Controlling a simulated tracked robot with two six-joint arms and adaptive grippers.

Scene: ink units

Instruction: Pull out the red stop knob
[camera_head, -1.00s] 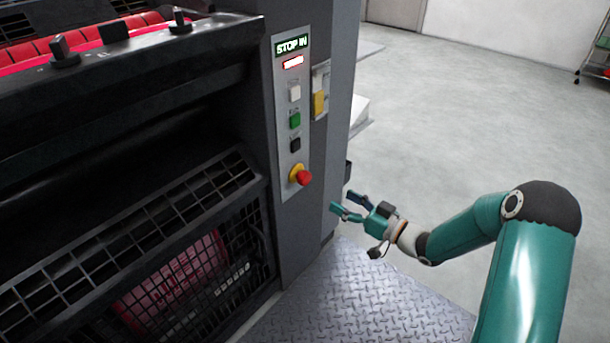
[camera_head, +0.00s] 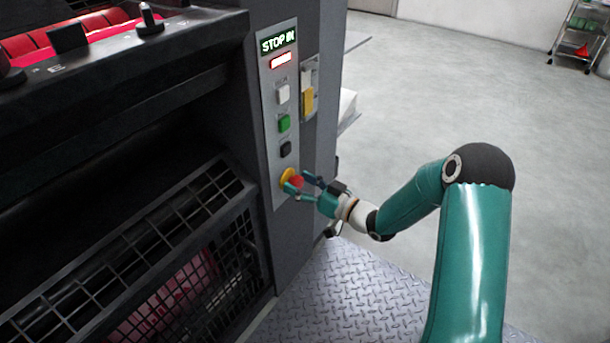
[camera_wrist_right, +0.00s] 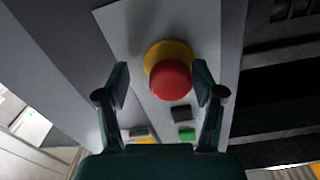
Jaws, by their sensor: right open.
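The red stop knob (camera_head: 297,182) sits on a yellow collar (camera_head: 287,177) at the bottom of the grey button panel (camera_head: 270,150). The panel's small display (camera_head: 278,40) reads "STOP IN". My right gripper (camera_head: 303,185) is open at the knob, with its fingers to either side in the head view. In the right wrist view the red knob (camera_wrist_right: 171,80) shows between the two open fingertips (camera_wrist_right: 160,88), with a gap on each side. I cannot tell how far the fingers reach past the knob's face. My left gripper is not in view.
White (camera_head: 283,94), green (camera_head: 285,123) and black (camera_head: 286,148) buttons are above the knob. A yellow-and-white switch (camera_head: 308,100) is to their right. A wire-mesh guard (camera_head: 190,250) stands left. A tread-plate step (camera_head: 345,295) lies below; the grey floor at right is open.

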